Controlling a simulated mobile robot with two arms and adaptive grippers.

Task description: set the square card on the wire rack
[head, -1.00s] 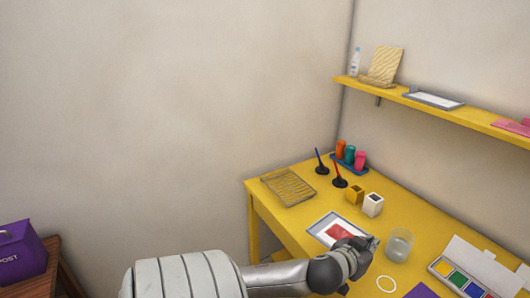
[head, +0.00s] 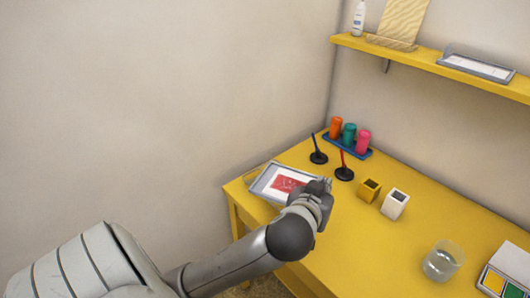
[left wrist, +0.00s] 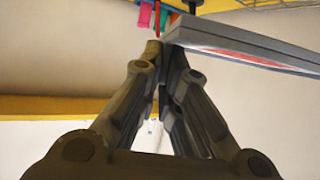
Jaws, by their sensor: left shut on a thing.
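The card (head: 286,184), red on white, lies in a shallow grey-rimmed tray (head: 260,178). My left gripper (head: 326,184) is shut on the tray's right end in the head view. In the left wrist view the closed fingers (left wrist: 172,46) meet the corner of the tray (left wrist: 245,38), with a red strip showing along it. The wire rack (head: 248,178) is mostly hidden behind the tray at the table's left corner; some wires show in the wrist view (left wrist: 262,4). I cannot tell whether the tray touches it. My right gripper is not in view.
Two brush stands (head: 318,157) (head: 344,173) and a blue tray of bottles (head: 348,148) are behind the gripper.

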